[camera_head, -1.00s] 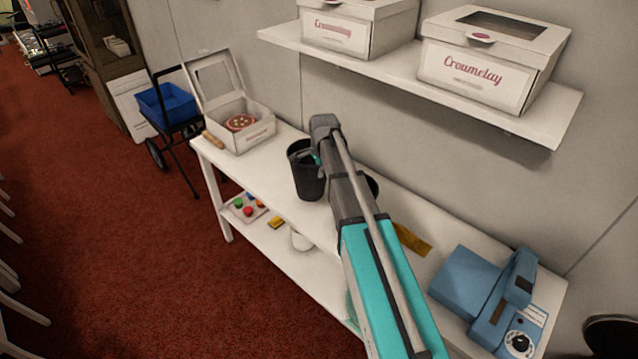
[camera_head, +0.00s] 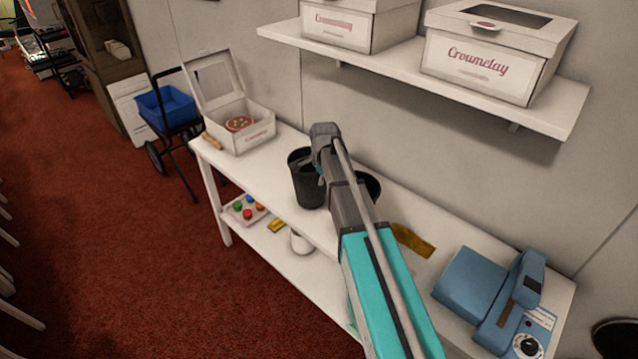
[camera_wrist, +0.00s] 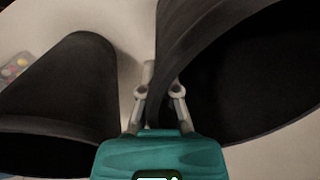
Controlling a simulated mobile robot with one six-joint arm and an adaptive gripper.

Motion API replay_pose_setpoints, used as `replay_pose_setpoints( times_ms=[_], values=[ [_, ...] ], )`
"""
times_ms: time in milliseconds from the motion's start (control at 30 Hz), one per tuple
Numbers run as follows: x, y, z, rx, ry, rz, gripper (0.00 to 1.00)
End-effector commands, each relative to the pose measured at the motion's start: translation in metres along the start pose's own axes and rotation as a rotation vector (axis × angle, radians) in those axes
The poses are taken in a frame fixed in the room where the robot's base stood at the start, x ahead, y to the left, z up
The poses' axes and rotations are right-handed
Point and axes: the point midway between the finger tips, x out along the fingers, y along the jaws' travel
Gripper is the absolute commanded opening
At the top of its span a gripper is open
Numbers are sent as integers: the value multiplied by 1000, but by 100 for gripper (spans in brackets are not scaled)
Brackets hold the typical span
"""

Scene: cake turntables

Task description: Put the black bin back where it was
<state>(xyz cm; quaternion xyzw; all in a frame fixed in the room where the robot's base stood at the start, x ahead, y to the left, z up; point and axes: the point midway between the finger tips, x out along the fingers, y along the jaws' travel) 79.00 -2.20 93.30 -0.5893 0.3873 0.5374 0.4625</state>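Two black bins are on the white table. The left black bin (camera_head: 306,186) stands upright and open-topped, left of my arm's end. The other black bin (camera_head: 371,186) is mostly hidden behind my arm. In the wrist view the left bin (camera_wrist: 68,88) is on the left and the other bin (camera_wrist: 255,62) fills the upper right, its dark inside showing. My gripper (camera_wrist: 163,82) straddles this right bin's near wall, one finger on each side, with little gap, and looks shut on it. Whether the bin's base touches the table is hidden.
An open cake box (camera_head: 240,125) stands at the table's left end. A yellow-brown piece (camera_head: 412,241) and a blue machine (camera_head: 490,295) lie to the right. A wall shelf (camera_head: 545,103) with white boxes (camera_head: 480,65) hangs above. A lower shelf holds a tray (camera_head: 243,209).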

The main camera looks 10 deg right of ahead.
Motion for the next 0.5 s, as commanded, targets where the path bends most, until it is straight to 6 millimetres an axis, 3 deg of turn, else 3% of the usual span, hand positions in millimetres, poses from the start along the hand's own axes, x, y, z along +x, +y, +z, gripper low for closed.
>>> replay_pose_setpoints(
  times_ms=[400,500],
  values=[
    [3,1,-1,1,0,0,0],
    [2,0,-1,1,0,0,18]
  ],
)
